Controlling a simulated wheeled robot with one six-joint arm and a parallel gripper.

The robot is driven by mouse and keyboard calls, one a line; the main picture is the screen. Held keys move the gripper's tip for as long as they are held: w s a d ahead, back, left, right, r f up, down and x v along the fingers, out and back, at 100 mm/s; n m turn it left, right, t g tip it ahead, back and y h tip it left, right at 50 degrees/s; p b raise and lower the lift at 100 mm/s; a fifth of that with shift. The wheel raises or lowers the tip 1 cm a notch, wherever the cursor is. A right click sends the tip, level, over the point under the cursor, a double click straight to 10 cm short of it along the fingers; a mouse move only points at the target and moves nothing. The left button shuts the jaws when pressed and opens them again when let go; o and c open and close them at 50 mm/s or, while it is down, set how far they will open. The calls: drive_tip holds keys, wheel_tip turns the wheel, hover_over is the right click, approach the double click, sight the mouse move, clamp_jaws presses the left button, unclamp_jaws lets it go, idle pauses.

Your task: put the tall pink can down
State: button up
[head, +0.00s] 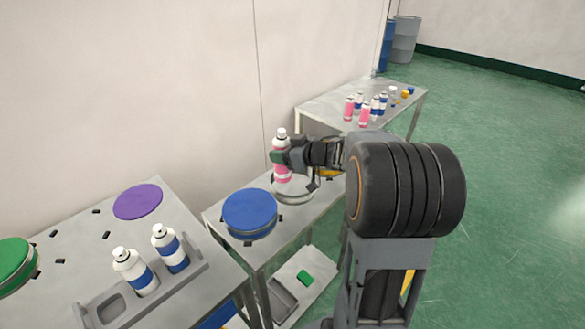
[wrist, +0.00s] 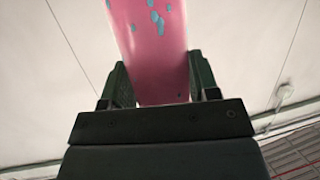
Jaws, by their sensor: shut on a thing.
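My gripper (head: 280,157) is shut on the tall pink can (head: 281,145), which has a white top and stands upright in the jaws. In the wrist view the pink can (wrist: 152,45) with teal flecks sits between the two dark fingers (wrist: 158,88). In the head view the can is over or at a round pale disc (head: 296,192) on the middle table. I cannot tell whether its base touches the disc. Part of the can is hidden behind the gripper.
A blue round disc (head: 250,212) is left of the can on the middle table (head: 262,252). The left table carries a purple disc (head: 138,202), a green disc (head: 12,262) and a grey rack (head: 185,276) with two white-and-blue cans. Several cans stand on the far table (head: 325,106).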

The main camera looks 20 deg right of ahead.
drive_tip(key=w+d+f, duration=0.4)
drive_tip(key=d+f, duration=0.1)
drive_tip(key=f, duration=0.4)
drive_tip(key=shift+f+b, duration=0.3)
drive_tip(key=shift+b, duration=0.15)
drive_tip(key=shift+f, duration=0.15)
drive_tip(key=o, duration=1.1)
